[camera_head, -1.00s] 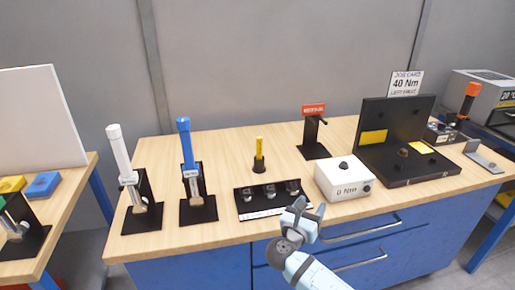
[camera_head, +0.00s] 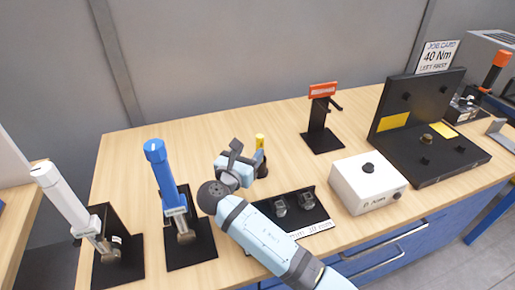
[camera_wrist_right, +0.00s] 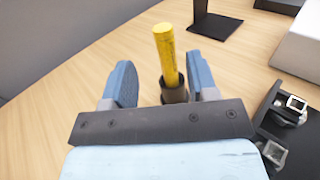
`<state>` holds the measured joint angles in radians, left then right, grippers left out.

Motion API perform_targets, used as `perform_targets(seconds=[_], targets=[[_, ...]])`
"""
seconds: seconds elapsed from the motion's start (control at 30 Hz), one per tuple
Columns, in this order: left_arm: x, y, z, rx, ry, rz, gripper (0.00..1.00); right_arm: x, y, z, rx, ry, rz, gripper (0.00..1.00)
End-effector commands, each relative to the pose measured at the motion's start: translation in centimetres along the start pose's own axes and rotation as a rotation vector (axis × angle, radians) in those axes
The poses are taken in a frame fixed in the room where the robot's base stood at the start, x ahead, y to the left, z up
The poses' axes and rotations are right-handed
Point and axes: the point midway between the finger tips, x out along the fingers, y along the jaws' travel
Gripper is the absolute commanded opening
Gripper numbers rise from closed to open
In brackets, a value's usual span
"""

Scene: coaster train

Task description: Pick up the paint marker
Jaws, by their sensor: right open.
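The yellow paint marker (camera_wrist_right: 166,54) stands upright in a small dark round holder (camera_wrist_right: 174,91) on the wooden bench. In the head view only the top of the marker (camera_head: 260,141) shows, with my right gripper partly in front of it. My right gripper (camera_wrist_right: 160,82) is open, and in the right wrist view the marker and holder appear between its two blue fingers, just beyond the palm. I cannot tell whether either finger touches the marker. In the head view the right gripper (camera_head: 246,158) is beside the marker, above the bench. My left gripper is not in view.
A black socket tray (camera_head: 318,216) lies just right of my arm. A blue-handled tool (camera_head: 163,172) and a white-handled tool (camera_head: 68,198) stand at left. A white box (camera_head: 366,184) and a black stand with red sign (camera_head: 321,128) are at right. Bench behind the marker is clear.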

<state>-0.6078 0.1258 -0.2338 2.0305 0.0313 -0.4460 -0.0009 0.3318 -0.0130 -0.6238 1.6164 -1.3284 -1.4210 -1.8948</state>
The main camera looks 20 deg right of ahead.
Motion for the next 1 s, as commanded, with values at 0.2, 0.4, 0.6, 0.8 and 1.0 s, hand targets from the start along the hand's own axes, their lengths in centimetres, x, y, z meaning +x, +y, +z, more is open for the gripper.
perform_targets(seconds=[0.2,0.4,0.6,0.8,1.0], targets=[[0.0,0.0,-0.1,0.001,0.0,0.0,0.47,2.1,-0.3,0.1,0.0,-0.002,-0.001,0.53],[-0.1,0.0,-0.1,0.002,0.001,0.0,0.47,5.1,-0.5,0.2,-0.001,-0.003,-0.001,0.53],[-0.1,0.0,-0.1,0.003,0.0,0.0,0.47,6.0,-0.5,0.1,0.0,0.0,0.001,0.53],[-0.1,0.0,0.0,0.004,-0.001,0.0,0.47,5.9,-0.5,0.1,0.0,-0.001,0.001,0.3],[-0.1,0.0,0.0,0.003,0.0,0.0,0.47,5.9,-0.5,0.1,0.0,-0.001,0.001,0.0]])
